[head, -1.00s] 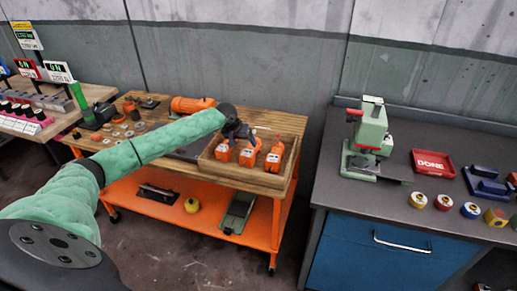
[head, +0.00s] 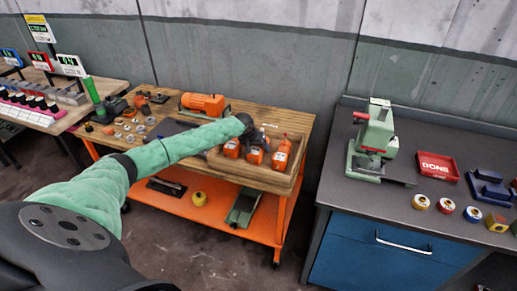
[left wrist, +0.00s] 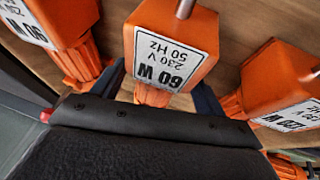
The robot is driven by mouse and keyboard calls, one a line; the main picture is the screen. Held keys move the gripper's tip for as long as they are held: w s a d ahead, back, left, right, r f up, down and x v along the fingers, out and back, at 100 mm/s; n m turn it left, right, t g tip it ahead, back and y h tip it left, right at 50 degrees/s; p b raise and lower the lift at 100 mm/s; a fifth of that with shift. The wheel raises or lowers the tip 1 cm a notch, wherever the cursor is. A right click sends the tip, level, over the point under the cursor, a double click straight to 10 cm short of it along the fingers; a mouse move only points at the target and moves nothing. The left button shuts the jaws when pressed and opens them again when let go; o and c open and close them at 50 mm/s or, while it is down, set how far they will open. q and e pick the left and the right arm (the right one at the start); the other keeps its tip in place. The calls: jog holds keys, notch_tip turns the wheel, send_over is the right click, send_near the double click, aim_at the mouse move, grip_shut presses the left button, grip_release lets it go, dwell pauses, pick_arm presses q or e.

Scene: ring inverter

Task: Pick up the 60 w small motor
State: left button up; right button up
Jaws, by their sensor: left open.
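The 60 W small motor (left wrist: 170,45), orange with a white label that reads upside down, is in the middle of the left wrist view. In the head view it is the middle motor (head: 254,157) of three in a wooden tray (head: 262,180). My left gripper (left wrist: 162,92) is open over it, with one dark finger on each side of its body. I cannot tell whether the fingers touch it. In the head view my left gripper (head: 254,138) is over the tray, its fingertips hard to see. My right gripper is out of view.
A 90 W motor (left wrist: 65,30) and a 120 W motor (left wrist: 280,85) stand close on either side. A larger orange motor (head: 203,103) is at the back of the wooden bench. A grey bench (head: 400,205) with a green press (head: 375,140) stands to the right.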

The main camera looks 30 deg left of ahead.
pick_arm(q)
jog(key=shift+f, duration=0.1)
grip_shut()
jog(key=shift+w, duration=0.1)
dwell(0.3)
jog(key=shift+r, duration=0.25)
